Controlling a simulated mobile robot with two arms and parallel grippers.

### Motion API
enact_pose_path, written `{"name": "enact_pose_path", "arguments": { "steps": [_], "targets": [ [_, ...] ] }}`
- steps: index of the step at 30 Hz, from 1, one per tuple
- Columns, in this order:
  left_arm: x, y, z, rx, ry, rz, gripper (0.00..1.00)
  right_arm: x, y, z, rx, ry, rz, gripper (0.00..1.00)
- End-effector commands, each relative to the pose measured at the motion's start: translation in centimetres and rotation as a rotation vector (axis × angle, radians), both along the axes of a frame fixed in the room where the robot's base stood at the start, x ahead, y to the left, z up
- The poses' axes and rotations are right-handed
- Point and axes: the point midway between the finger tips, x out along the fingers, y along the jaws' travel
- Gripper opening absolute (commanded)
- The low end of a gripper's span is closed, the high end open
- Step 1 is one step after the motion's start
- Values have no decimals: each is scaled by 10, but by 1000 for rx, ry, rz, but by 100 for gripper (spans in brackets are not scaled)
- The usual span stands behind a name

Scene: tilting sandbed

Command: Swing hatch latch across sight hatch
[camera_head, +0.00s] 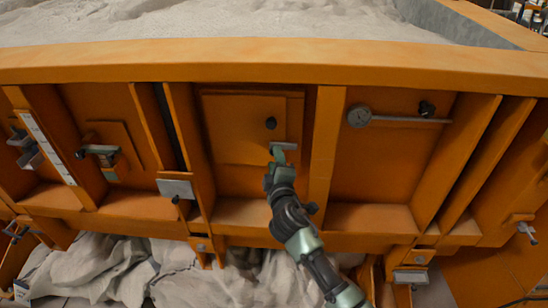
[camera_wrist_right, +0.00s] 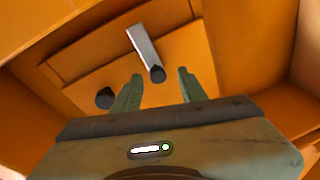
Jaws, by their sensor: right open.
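The sight hatch (camera_head: 235,132) is an orange panel in the middle bay, with a black knob (camera_head: 271,123); this knob also shows at left in the right wrist view (camera_wrist_right: 103,98). The hatch latch (camera_wrist_right: 142,45) is a pale grey bar with a black knob (camera_wrist_right: 157,74) at one end. In the head view the bar (camera_head: 286,146) appears roughly level at the hatch's right side, its knob end hidden by my gripper. My right gripper (camera_head: 272,163) is open; in its wrist view the fingers (camera_wrist_right: 157,85) spread either side of the latch knob, contact unclear. My left gripper is out of view.
An upright orange rib (camera_head: 323,150) stands right of the hatch. A round dial with a rod (camera_head: 360,117) is on the right panel. A handle (camera_head: 100,151) and a grey bracket (camera_head: 175,188) are to the left. The sandbed's thick rim (camera_head: 270,62) overhangs above.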

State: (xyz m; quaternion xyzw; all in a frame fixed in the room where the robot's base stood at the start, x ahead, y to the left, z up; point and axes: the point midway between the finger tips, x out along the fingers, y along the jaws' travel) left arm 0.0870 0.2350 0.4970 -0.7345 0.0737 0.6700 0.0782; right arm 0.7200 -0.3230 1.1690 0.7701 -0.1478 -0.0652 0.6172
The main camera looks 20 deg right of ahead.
Motion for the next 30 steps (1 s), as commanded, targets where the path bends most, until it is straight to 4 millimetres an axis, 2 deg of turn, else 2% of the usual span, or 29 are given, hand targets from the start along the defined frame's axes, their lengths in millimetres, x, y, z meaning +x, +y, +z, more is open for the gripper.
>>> {"name": "enact_pose_path", "arguments": {
  "steps": [3, 10, 26, 29, 30],
  "targets": [
    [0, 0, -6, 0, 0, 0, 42, -18, 6, -4, 0, 1, 1, 42],
    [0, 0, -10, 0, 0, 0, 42, -38, 12, -5, 1, 2, 0, 42],
    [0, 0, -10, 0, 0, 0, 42, -40, 13, -5, 1, 3, 0, 42],
    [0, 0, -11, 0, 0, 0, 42, -39, 14, -21, 14, 26, 5, 42],
    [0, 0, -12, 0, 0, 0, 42, -38, 14, -35, 27, 47, 10, 42]
  ]
}}
